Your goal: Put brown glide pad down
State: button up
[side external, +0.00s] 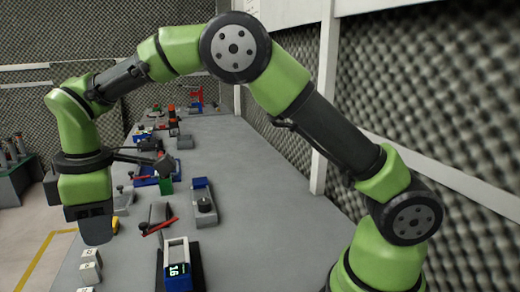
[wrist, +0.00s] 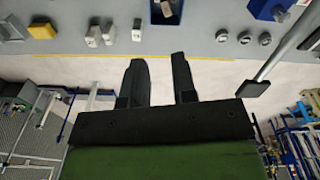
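I cannot make out a brown glide pad in either view. My gripper (side external: 97,238) points down at the left edge of the grey bench in the side view. In the wrist view its two dark fingers (wrist: 158,64) stand apart, with pale floor showing through the gap. No object is visible between them. The fingers appear to be over the bench's edge or just beyond it, clear of the items on top.
The grey bench (side external: 255,225) holds small pale blocks (side external: 90,256), a blue device with a display (side external: 178,276), a red-handled tool (side external: 160,227) and a black-knobbed fixture (side external: 204,204). The bench's right side is clear. A foam wall (side external: 440,90) stands at right.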

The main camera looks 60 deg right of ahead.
jog(key=s+d+r+m+t+y, duration=0.2)
jog(key=s+d+r+m+t, duration=0.2)
jog(key=s+d+r+m, duration=0.8)
jog(key=s+d+f+m+t, duration=0.1)
jog(key=s+m+t, duration=0.1)
jog(key=s, duration=0.8)
jog(key=shift+s+d+m+t+h, duration=0.2)
jog(key=shift+m+t+h, duration=0.1)
jog(key=shift+m, duration=0.5)
